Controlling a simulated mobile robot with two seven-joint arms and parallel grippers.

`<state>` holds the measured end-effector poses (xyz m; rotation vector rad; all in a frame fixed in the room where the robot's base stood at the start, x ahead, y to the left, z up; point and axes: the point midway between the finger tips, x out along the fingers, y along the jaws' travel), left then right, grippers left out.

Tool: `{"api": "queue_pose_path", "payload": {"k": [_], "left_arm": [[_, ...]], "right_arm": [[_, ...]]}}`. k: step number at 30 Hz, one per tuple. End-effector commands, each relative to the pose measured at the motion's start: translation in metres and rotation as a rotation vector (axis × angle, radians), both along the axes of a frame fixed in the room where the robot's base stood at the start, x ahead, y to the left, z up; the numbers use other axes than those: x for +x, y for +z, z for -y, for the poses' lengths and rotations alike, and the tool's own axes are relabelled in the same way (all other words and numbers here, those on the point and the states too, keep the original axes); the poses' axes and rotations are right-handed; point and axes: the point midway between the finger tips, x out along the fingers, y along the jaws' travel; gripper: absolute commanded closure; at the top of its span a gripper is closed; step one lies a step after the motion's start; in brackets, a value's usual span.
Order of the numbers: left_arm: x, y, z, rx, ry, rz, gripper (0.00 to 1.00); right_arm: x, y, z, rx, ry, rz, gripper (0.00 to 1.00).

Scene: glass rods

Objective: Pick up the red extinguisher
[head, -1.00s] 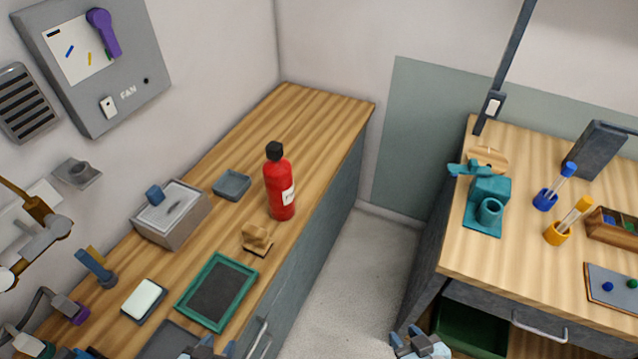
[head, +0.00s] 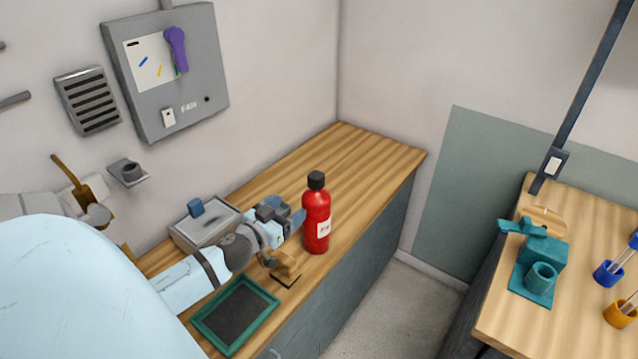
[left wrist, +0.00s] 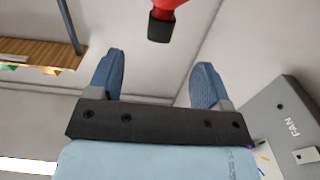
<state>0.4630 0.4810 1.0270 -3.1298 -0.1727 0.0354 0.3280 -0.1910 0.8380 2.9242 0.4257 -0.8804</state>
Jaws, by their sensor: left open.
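The red extinguisher (head: 317,222), with a black cap and a white label, stands upright on the wooden counter near its front edge. My left gripper (head: 299,217) is just left of it, at the height of its upper body. In the left wrist view the two blue fingers (left wrist: 158,85) are spread wide with nothing between them. The extinguisher's black cap (left wrist: 160,28) and part of its red top show beyond the fingertips, at the top of that view. My right gripper is out of view.
A small wooden stand (head: 284,268) and a green-framed tray (head: 236,314) lie in front of the arm. A grey box (head: 190,236) with a blue knob is behind it. The counter beyond the extinguisher (head: 350,150) is clear. A second table (head: 510,320) stands right.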

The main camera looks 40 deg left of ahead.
Motion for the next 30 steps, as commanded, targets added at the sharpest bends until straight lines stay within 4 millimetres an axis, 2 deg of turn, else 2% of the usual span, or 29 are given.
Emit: {"api": "queue_pose_path", "payload": {"k": [6,12,15,23,30], "left_arm": [[0.027,0.013,-0.011,-0.003,0.000,0.027,0.28],[0.066,0.013,-0.015,-0.002,0.001,0.026,0.28],[0.079,0.011,-0.016,-0.004,0.001,0.024,0.28],[0.096,0.012,-0.016,-0.005,0.000,0.024,0.28],[0.129,0.015,-0.016,-0.003,0.002,0.024,0.28]], "right_arm": [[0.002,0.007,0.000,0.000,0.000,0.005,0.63],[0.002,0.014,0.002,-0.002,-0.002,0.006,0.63],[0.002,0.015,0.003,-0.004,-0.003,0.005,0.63],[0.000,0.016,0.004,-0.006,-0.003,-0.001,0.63],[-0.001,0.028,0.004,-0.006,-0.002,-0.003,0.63]]}}
